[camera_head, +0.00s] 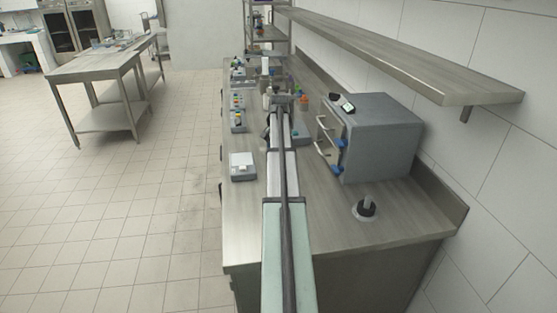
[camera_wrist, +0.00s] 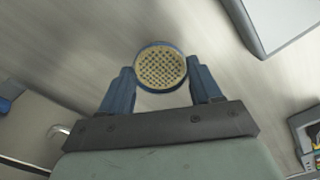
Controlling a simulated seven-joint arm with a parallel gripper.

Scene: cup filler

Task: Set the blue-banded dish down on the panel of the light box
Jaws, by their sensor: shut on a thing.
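My gripper (camera_wrist: 159,72) has two blue fingers, shut on opposite sides of a round dish (camera_wrist: 160,66) in the wrist view. The dish has a blue band around its rim and a tan face with a grid of dark dots. It is held over the bare bench top. A flat box with a pale top and grey edge (camera_wrist: 272,22) lies at the upper right of the wrist view, apart from the dish. It seems to be the small white-topped box (camera_head: 243,165) on the bench's left side, likely the light box. The dish cannot be made out in the head view.
A grey oven-like cabinet (camera_head: 378,138) with blue-ended handles stands to the right of my arm. A rack with coloured tops (camera_head: 238,112) stands beyond the white-topped box. A dark round stand (camera_head: 366,208) is at the near right. A shelf (camera_head: 400,50) overhangs the bench.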

